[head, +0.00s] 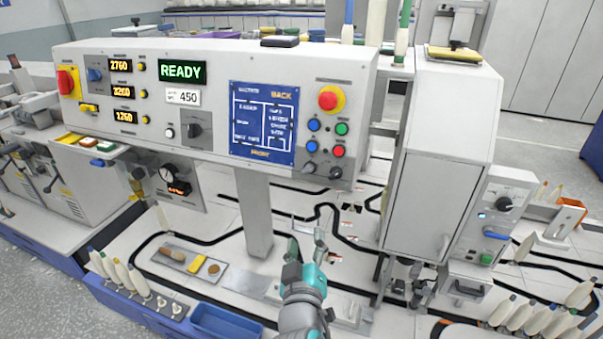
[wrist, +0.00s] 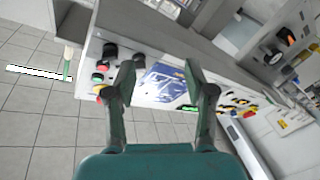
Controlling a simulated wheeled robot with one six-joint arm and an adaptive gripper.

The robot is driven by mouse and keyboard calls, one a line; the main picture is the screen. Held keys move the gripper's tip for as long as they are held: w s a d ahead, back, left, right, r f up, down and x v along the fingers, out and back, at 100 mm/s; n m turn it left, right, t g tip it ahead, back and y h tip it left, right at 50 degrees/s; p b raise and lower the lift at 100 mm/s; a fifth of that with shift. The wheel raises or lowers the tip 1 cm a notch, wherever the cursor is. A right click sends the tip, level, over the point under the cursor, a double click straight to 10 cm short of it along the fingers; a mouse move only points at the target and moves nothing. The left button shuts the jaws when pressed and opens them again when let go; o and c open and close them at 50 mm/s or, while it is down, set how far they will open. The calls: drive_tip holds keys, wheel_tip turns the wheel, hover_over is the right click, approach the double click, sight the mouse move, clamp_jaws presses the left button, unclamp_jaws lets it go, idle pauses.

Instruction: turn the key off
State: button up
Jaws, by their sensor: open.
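The grey control panel (head: 215,150) stands across the head view. I cannot tell for sure which control is the key: a yellow handle-like control (head: 88,108) sits at its left, a black selector (head: 193,131) in the middle, and two small dark knobs (head: 308,168) and (head: 335,173) low on the right. My gripper (head: 306,234) is open and empty, below and in front of the panel's right half, apart from it. In the wrist view my gripper (wrist: 158,74) has its fingers spread, with the blue diagram (wrist: 165,80) between and beyond them. Dark round knobs (wrist: 110,50) show left of them.
A red emergency button (head: 328,100) and several coloured push buttons sit right of the diagram. A grey cabinet (head: 435,160) stands to the right. The panel's post (head: 253,215) rises left of my gripper. Bobbins stand at the front left and right.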

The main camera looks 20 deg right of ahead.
sight(306, 171)
drive_tip(key=w+a+r+m+h, duration=0.1)
drive_tip(key=w+r+m+h, duration=0.25)
drive_tip(key=r, duration=0.55)
drive_tip(key=shift+n+g+y, duration=0.4)
drive_tip(key=shift+n+y, duration=0.05)
drive_tip(key=x, duration=1)
drive_tip(key=shift+w+d+f, duration=0.1)
drive_tip(key=shift+w+f, duration=0.05)
drive_tip(key=shift+w, duration=0.2)
clamp_jaws()
